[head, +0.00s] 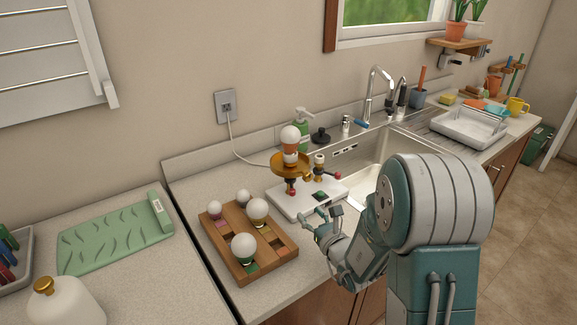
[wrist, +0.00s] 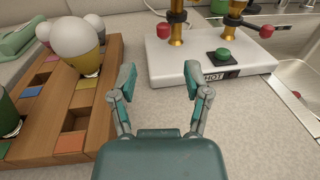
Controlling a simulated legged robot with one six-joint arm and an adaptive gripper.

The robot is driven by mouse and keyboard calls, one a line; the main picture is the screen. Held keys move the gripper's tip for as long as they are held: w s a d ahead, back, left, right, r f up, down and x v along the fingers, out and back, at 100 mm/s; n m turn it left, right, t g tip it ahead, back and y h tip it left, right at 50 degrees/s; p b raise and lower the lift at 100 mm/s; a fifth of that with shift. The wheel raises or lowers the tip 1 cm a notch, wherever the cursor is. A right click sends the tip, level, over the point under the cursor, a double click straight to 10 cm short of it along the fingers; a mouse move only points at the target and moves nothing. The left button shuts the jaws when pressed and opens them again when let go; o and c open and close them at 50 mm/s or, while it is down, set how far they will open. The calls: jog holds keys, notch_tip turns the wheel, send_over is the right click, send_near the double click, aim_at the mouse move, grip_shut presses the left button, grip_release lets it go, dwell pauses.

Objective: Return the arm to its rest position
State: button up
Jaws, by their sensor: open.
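My gripper (head: 318,219) is low over the counter, between the wooden rack and the white base unit. In the wrist view, my gripper (wrist: 158,82) has its two fingers spread apart with nothing between them. The wooden rack (wrist: 105,97) is to its left and the white unit marked HOT (wrist: 170,65), with a green button (wrist: 222,56), is ahead and to the right. My arm folds down in front of the sink in the head view.
The wooden rack (head: 279,262) holds several white bulbs. One more bulb (head: 290,136) stands upright on the gold dish of the white unit (head: 305,211). A soap bottle (head: 303,128), faucet (head: 377,88) and dish tray (head: 469,135) are behind. A green mat (head: 110,243) lies at left.

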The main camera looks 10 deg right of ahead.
jog(key=shift+a+r, duration=0.25)
jog(key=s+a+r+n+g+y, duration=0.4)
jog(key=s+a+n+g, duration=0.25)
jog(key=s+n, duration=0.2)
jog(key=s+a+r+n+g+y, duration=0.3)
jog(key=s+a+r+n+g, duration=0.2)
jog(key=s+a+n, duration=0.4)
jog(key=s+d+r+n+h, duration=0.2)
jog(key=s+d+n+h, duration=1)
jog(key=d+n, duration=0.2)
jog(key=d, duration=0.2)
jog(key=shift+d+r+n+h, duration=0.15)
jog(key=shift+d+n+h, duration=0.15)
jog(key=shift+n+h, duration=0.1)
jog(key=shift+s, duration=0.1)
jog(key=shift+c, duration=0.2)
